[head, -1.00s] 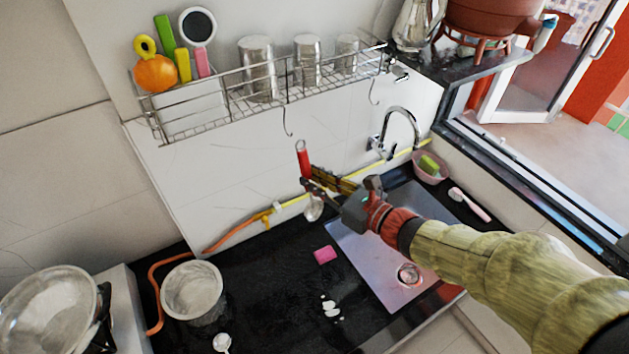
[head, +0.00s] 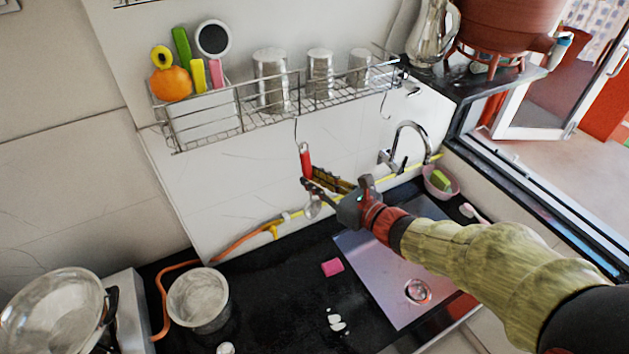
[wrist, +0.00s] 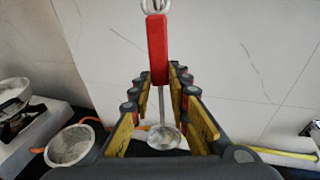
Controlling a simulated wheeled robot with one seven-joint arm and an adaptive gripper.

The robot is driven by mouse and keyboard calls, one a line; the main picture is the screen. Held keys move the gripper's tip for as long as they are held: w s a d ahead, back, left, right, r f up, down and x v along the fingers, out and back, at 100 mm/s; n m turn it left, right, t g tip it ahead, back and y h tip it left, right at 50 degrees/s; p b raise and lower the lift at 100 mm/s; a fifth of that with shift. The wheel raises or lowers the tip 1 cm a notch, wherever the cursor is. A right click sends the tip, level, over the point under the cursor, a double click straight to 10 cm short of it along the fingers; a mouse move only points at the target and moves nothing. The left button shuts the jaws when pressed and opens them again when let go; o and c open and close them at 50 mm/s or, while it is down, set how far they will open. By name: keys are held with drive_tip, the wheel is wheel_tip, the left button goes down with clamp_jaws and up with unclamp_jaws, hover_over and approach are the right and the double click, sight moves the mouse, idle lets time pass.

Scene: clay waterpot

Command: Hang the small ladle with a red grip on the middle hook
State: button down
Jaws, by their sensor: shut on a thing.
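The small ladle with a red grip (head: 306,161) hangs upright in my gripper (head: 311,184), grip up and round metal bowl (head: 313,208) down. In the wrist view, the fingers (wrist: 160,82) close on its thin shaft just below the red grip (wrist: 157,50). The bowl (wrist: 164,137) shows between the fingers, and a metal loop tops the grip. A thin wire hook (head: 296,130) hangs under the rack. Its lower end is close to the ladle's top in the head view; whether they touch I cannot tell. Another hook (head: 385,106) hangs farther right.
The wire rack (head: 245,110) on the wall holds metal cups and a utensil holder. Below are a faucet (head: 412,135), an orange-yellow hose (head: 240,238), a metal pot (head: 198,298), a pink sponge (head: 332,267) and a sink (head: 390,270). The wall around the ladle is bare.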

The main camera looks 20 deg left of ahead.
drive_tip(key=shift+w+a+f+b, duration=0.55)
drive_tip(key=shift+a+f+b, duration=0.15)
drive_tip(key=shift+f+b, duration=0.1)
drive_tip(key=shift+s+d, duration=0.1)
drive_tip(key=shift+d, duration=0.05)
